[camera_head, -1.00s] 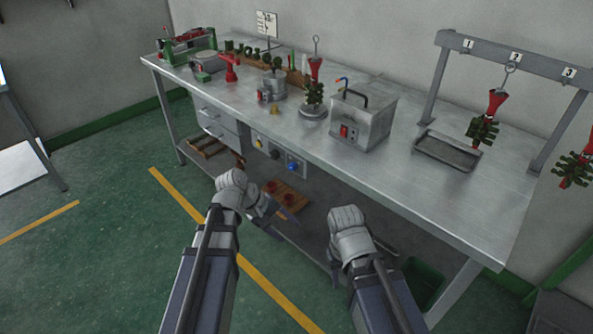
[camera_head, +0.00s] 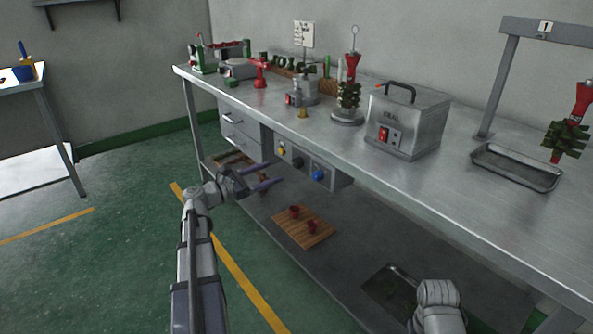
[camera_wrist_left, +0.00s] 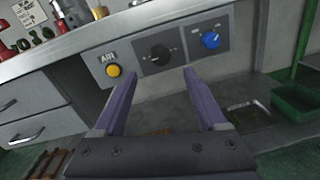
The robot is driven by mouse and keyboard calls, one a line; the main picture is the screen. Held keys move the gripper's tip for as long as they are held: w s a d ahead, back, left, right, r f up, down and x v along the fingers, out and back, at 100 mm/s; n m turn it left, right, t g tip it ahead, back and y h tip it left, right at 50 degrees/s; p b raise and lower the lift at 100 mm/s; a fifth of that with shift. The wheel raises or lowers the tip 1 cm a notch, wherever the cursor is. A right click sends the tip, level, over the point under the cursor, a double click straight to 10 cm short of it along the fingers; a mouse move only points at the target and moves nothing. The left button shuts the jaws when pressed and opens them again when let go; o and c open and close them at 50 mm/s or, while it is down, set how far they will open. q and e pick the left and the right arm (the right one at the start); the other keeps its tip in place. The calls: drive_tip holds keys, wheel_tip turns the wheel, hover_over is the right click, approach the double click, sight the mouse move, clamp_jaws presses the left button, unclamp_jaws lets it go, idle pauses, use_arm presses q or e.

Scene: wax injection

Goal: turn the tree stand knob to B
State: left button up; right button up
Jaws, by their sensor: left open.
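A control panel (camera_head: 308,168) under the bench's front edge carries a yellow button (camera_head: 281,151), a black knob (camera_head: 298,162) and a blue knob (camera_head: 318,174). In the left wrist view the black knob (camera_wrist_left: 160,54) sits between the yellow button (camera_wrist_left: 114,70) and the blue knob (camera_wrist_left: 210,40). I cannot read which knob is the tree stand's, nor a B mark. My left gripper (camera_head: 275,174) is open and empty in front of the panel, apart from it. In the wrist view its fingertips (camera_wrist_left: 160,72) frame the black knob from below. My right wrist shows at the bottom; its fingers are hidden.
A red wax tree (camera_head: 350,95) on a round stand, a grey box (camera_head: 408,120) with a handle and a tray (camera_head: 517,167) stand on the bench. Drawers (camera_head: 243,135) are left of the panel. A wooden board (camera_head: 303,230) lies on the lower shelf.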

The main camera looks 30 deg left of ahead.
sight(295, 163)
use_arm(q)
drive_tip(key=x, duration=0.7)
drive_tip(key=shift+w+d, duration=0.2)
drive_tip(key=shift+w, duration=0.1)
clamp_jaws()
idle(0.4)
